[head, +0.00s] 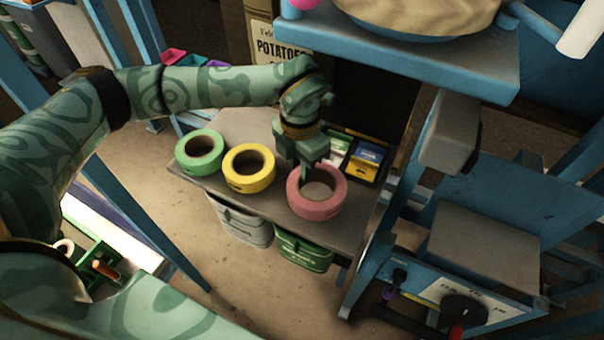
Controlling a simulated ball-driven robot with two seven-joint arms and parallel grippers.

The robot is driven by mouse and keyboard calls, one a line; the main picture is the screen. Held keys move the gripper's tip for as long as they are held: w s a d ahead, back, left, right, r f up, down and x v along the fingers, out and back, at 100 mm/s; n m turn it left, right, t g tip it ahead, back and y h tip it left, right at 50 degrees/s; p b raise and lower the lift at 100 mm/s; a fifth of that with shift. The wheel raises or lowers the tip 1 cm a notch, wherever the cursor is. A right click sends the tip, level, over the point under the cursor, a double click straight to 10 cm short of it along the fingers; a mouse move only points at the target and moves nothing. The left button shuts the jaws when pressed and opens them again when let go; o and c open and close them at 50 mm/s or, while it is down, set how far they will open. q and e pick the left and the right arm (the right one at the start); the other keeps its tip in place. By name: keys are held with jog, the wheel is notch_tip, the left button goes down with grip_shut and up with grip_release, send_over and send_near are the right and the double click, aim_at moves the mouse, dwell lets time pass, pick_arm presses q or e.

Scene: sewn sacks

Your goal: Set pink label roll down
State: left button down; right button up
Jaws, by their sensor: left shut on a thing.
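The pink label roll (319,207) is at the right front of a small grey table (274,203), at the end of a row of rolls. My left gripper (306,176) reaches down from above and is shut on the far left part of the roll's ring, with a finger in its hole. The roll lies about flat at the tabletop; I cannot tell whether its underside touches the table. My right gripper is not in view.
A yellow roll (249,181) and a green roll (200,153) stand left of the pink one. A dark tray with small boxes (366,158) is behind it. A blue machine frame (470,215) stands close on the right. Bins hang below the table front.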

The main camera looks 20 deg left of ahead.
pick_arm(q)
notch_tip(320, 180, down, 4)
jog(key=shift+r+b, duration=0.1)
jog(key=shift+b, duration=0.5)
jog(key=shift+w, duration=0.2)
jog(key=c, duration=1.3)
grip_release()
jog(key=shift+o, duration=0.2)
notch_tip(320, 180, up, 8)
jog(key=shift+f+p, duration=0.2)
jog(key=shift+p, duration=0.95)
